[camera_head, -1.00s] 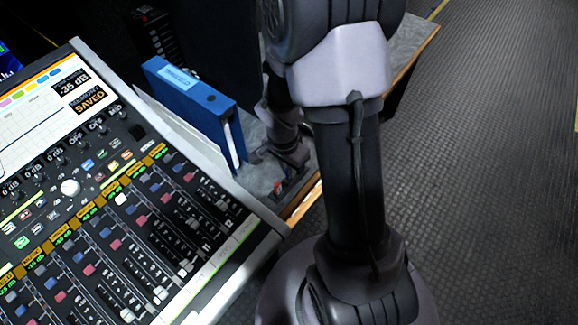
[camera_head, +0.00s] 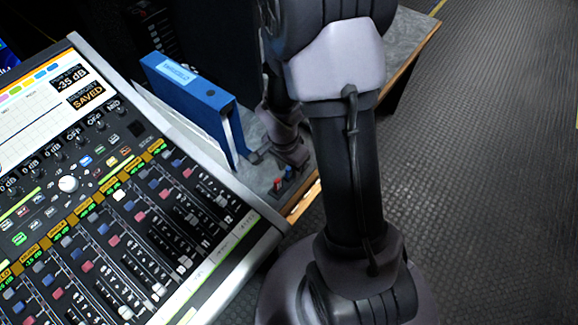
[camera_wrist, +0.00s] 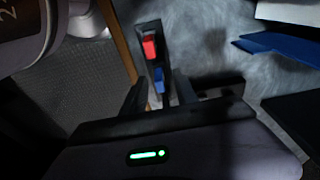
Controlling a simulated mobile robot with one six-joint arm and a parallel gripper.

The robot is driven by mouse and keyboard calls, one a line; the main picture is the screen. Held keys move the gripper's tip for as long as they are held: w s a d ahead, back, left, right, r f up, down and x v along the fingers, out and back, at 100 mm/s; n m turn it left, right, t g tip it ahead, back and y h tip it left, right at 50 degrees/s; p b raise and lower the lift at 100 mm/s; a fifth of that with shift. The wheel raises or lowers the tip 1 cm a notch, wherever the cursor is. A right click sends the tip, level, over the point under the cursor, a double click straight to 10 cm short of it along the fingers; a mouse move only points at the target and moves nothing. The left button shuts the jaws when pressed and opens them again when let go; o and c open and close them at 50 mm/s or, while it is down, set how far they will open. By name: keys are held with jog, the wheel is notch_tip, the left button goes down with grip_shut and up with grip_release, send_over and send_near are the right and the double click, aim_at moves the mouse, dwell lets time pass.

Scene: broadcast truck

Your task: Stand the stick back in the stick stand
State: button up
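My gripper (camera_wrist: 158,92) is open, its two dark fingertips apart in the wrist view. A red stick (camera_wrist: 149,48) and a blue stick (camera_wrist: 158,75) sit in a narrow black holder (camera_wrist: 143,28) beyond the fingertips. The blue stick shows in the gap between the fingers; I see no contact. The same red stick (camera_head: 277,184) and blue stick (camera_head: 288,172) show small in the head view, by the counter's front edge, just below my wrist. A low dark strip (camera_wrist: 222,85) lies right of the fingers, partly hidden; I cannot tell what it is.
The grey counter (camera_wrist: 215,45) has a wooden edge (camera_wrist: 121,38). A blue binder (camera_head: 190,98) stands on it, left of my arm. The mixing console (camera_head: 120,215) fills the left side. Open floor (camera_head: 480,180) lies to the right.

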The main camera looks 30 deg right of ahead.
notch_tip(320, 180, up, 17)
jog(key=a+p, duration=0.2)
jog(key=p, duration=0.6)
jog(key=shift+s+r, duration=0.15)
jog(key=shift+s, duration=0.2)
jog(key=s+a+r+n+t+y, duration=0.1)
jog(key=s+a+r+n, duration=0.2)
jog(key=r, duration=0.3)
jog(key=s+a+r+n+t+y, duration=0.1)
jog(key=s+a+r+n+t, duration=0.1)
jog(key=s+a+r+n, duration=0.1)
jog(key=s+a+r+n+t+y, duration=0.1)
jog(key=s+a+r+n+t, duration=0.1)
jog(key=a+r, duration=0.4)
notch_tip(320, 180, up, 3)
jog(key=s+n, duration=0.1)
jog(key=s, duration=0.1)
jog(key=shift+s+a+r+n, duration=0.2)
jog(key=shift+s+a+n, duration=0.05)
jog(key=shift+s+n, duration=0.05)
